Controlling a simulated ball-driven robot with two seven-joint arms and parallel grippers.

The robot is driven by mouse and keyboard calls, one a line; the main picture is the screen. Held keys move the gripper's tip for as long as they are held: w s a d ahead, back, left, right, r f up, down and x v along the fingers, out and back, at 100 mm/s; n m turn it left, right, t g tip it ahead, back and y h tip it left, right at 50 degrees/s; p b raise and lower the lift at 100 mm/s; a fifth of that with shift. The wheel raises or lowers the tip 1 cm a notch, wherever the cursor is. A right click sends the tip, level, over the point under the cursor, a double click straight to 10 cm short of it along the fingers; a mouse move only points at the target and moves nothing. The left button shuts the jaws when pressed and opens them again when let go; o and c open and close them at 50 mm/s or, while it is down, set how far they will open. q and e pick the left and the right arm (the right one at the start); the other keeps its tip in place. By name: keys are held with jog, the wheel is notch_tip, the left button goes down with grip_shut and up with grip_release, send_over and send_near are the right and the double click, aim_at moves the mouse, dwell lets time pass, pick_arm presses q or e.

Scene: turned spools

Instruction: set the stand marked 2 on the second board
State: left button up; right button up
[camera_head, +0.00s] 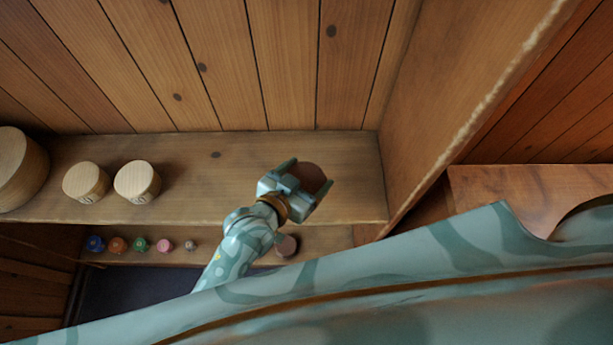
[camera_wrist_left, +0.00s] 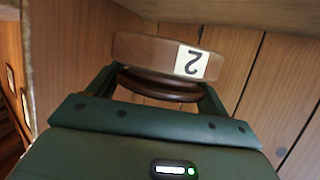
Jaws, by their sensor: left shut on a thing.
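My left gripper (camera_head: 303,179) is shut on a dark brown round stand (camera_head: 314,175) over the right part of the upper board (camera_head: 220,162). In the left wrist view the stand (camera_wrist_left: 148,50) sits between the fingers (camera_wrist_left: 158,90), with a white label reading 2, upside down in that picture. Whether the stand touches the board cannot be told. Below is a lower board (camera_head: 225,243), partly hidden by my left arm. My right gripper is not in view.
Two pale wooden spools (camera_head: 137,181) and a larger pale round piece (camera_head: 18,168) stand left on the upper board. Several small coloured spools (camera_head: 139,244) and a dark brown round piece (camera_head: 286,246) are on the lower board. A wooden side wall (camera_head: 425,95) closes the right.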

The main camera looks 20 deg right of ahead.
aim_at(309, 172)
pick_arm(q)
jog(key=w+f+b, duration=0.1)
jog(key=f, duration=0.1)
jog(key=w+d+f, duration=0.1)
jog(key=w+f+b, duration=0.1)
jog(key=f, duration=0.1)
jog(key=shift+w+d+f+b, duration=0.3)
jog(key=shift+w+d+f, duration=0.05)
jog(key=shift+w+d, duration=0.05)
notch_tip(309, 172, down, 3)
jog(key=shift+f+b, duration=0.1)
jog(key=shift+b, duration=0.65)
